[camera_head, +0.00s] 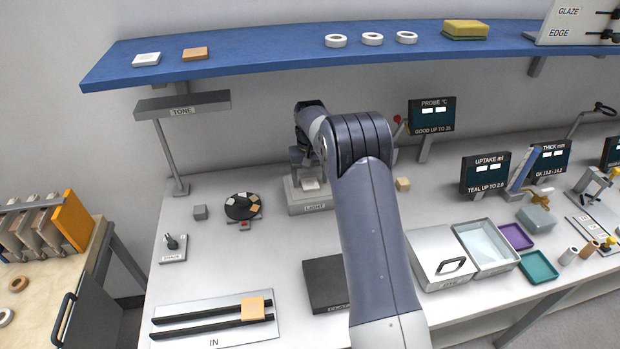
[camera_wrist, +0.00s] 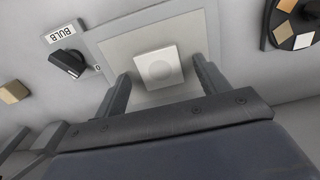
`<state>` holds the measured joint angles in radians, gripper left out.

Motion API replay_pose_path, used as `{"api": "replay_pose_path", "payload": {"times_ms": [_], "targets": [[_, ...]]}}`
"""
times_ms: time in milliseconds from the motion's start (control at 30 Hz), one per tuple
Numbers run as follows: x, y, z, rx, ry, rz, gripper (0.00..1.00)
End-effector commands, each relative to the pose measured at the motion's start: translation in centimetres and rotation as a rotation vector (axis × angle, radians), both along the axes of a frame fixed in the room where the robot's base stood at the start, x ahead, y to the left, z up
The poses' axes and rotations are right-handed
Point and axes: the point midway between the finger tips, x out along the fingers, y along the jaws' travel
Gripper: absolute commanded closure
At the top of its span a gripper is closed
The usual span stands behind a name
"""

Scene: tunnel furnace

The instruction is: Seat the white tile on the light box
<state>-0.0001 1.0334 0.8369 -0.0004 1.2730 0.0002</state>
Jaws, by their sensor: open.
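The white tile (camera_wrist: 158,67) is a small square with a faint round mark. It lies on the pale square pane of the light box (camera_wrist: 118,42) in the wrist view, near the middle. My gripper (camera_wrist: 161,78) is open, with one finger on each side of the tile and a gap to each. In the head view my gripper (camera_head: 308,160) is just above the light box (camera_head: 311,208), labelled LIGHT, at the back of the bench. The tile shows there as a small pale patch (camera_head: 311,184). My arm hides the box's right side.
A BULB knob (camera_wrist: 68,63) sits beside the box in the wrist view. A dark wheel of coloured swatches (camera_head: 242,206) stands left of the box, a small tan block (camera_head: 403,184) right. The blue shelf (camera_head: 270,50) runs above, with another white tile (camera_head: 147,59).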

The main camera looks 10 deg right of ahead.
Motion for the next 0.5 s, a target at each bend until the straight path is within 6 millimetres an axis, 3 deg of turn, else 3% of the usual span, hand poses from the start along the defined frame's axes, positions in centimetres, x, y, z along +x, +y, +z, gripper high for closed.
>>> {"api": "replay_pose_path", "payload": {"times_ms": [500], "targets": [[0.1, 0.0, 9.1, 0.0, -0.004, 0.0, 0.3]]}}
